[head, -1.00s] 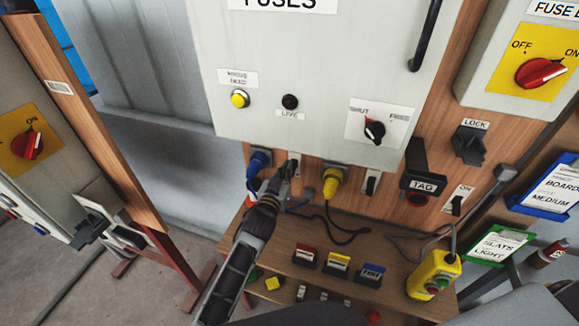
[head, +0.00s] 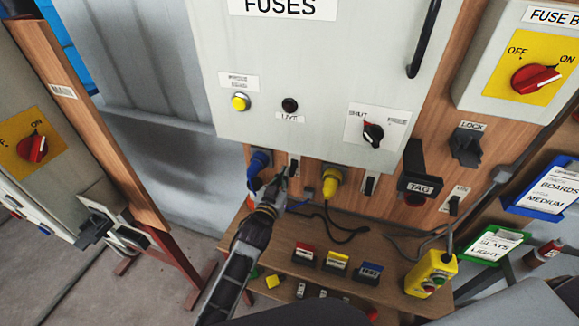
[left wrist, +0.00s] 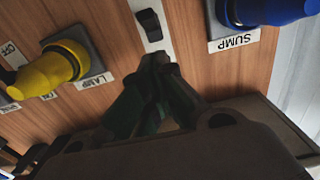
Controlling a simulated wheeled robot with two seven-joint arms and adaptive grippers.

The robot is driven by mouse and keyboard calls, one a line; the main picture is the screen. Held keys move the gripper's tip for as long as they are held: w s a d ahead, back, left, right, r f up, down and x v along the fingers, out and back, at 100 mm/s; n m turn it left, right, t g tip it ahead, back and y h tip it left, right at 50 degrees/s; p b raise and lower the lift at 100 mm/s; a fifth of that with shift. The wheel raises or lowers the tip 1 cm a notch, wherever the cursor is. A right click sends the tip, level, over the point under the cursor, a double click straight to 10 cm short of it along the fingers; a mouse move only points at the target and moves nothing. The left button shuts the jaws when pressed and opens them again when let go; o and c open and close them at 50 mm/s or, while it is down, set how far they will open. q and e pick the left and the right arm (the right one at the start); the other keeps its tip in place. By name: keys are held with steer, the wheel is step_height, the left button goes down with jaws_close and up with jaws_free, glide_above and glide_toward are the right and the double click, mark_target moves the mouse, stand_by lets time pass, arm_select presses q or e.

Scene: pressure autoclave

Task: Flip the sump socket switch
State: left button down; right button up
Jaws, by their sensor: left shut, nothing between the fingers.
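The sump socket is the blue plug and socket (head: 259,162) on the wooden board under the fuse cabinet. In the left wrist view the blue plug (left wrist: 270,10) shows beside a SUMP label (left wrist: 234,42). Its switch (head: 293,164) is a small black rocker on a white plate, just right of the blue socket. The rocker (left wrist: 150,24) shows clearly in the left wrist view. My left gripper (head: 281,180) is shut and empty, its tips just below the switch. In the left wrist view the fingertips (left wrist: 155,60) lie close to the plate; contact cannot be told. My right gripper is out of view.
A yellow plug (head: 332,181) marked LAMP sits right of the switch, with another rocker switch (head: 370,184) beyond. The fuse cabinet (head: 310,70) overhangs above. A wooden shelf (head: 300,228) below holds coloured blocks and a yellow pendant (head: 431,272).

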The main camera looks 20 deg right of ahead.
arm_select(q)
steer(key=p+v, duration=0.1)
steer(key=v, duration=0.2)
steer(key=shift+s+a+p, duration=0.1)
steer(key=shift+s+p, duration=0.1)
steer(key=shift+p, duration=0.2)
stand_by(0.6)
